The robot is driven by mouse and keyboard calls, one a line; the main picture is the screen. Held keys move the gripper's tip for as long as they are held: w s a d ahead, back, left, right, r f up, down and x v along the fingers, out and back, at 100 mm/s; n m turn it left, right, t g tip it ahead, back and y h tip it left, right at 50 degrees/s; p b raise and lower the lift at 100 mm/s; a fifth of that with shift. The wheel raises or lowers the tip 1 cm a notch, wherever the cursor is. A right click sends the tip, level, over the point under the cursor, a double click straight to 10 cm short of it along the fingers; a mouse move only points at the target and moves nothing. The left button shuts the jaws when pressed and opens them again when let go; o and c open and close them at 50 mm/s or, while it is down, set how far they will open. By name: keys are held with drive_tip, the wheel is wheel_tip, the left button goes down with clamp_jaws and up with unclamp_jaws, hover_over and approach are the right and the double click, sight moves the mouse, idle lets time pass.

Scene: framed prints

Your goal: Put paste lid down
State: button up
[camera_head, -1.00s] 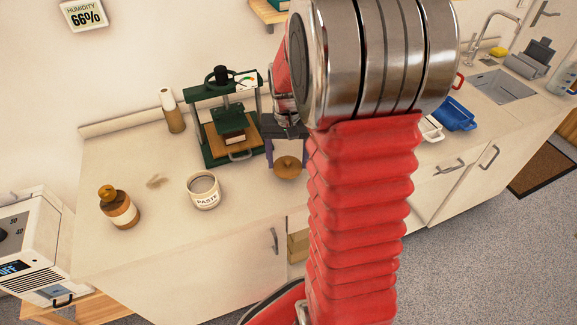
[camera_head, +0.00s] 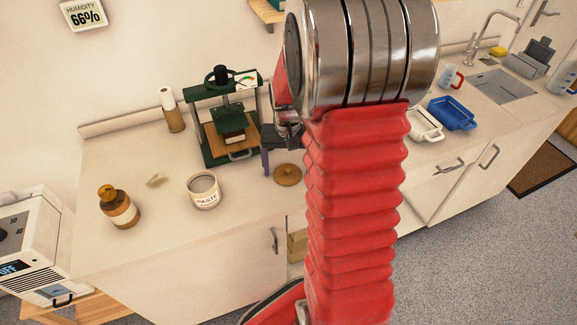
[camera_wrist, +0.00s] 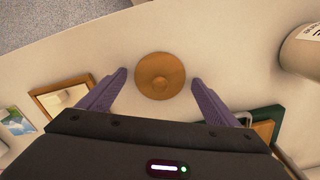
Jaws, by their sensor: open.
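The paste lid (camera_head: 287,175), a round brown wooden disc with a knob, lies on the counter to the right of the paste jar. It also shows in the wrist view (camera_wrist: 160,76), just beyond and between my fingertips. The open white paste jar (camera_head: 203,191) stands without a lid, its label facing front. My gripper (camera_wrist: 158,81) is open and empty, with one purple finger on each side of the lid and a gap to both. In the head view my arm hides part of the gripper, and one purple finger shows beside the lid.
A green press (camera_head: 225,125) stands behind the jar. White and blue trays (camera_head: 452,113) lie at the right. A framed print (camera_wrist: 60,94) lies left in the wrist view.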

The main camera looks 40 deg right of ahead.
sight(286, 168)
drive_tip(key=shift+r, duration=0.1)
wheel_tip(286, 168, up, 12)
idle(0.6)
drive_tip(key=shift+a, duration=0.1)
idle(0.4)
drive_tip(key=s+a+r+n+t, duration=0.2)
drive_tip(key=s+a, duration=0.4)
drive_tip(key=a, duration=0.4)
drive_tip(key=s+a+r+n+t, duration=0.3)
drive_tip(key=s+a+r+n, duration=0.2)
drive_tip(key=a, duration=0.5)
drive_tip(key=shift+s+a+r+t, duration=0.2)
drive_tip(key=shift+s+t, duration=0.1)
drive_tip(key=shift+s, duration=0.85)
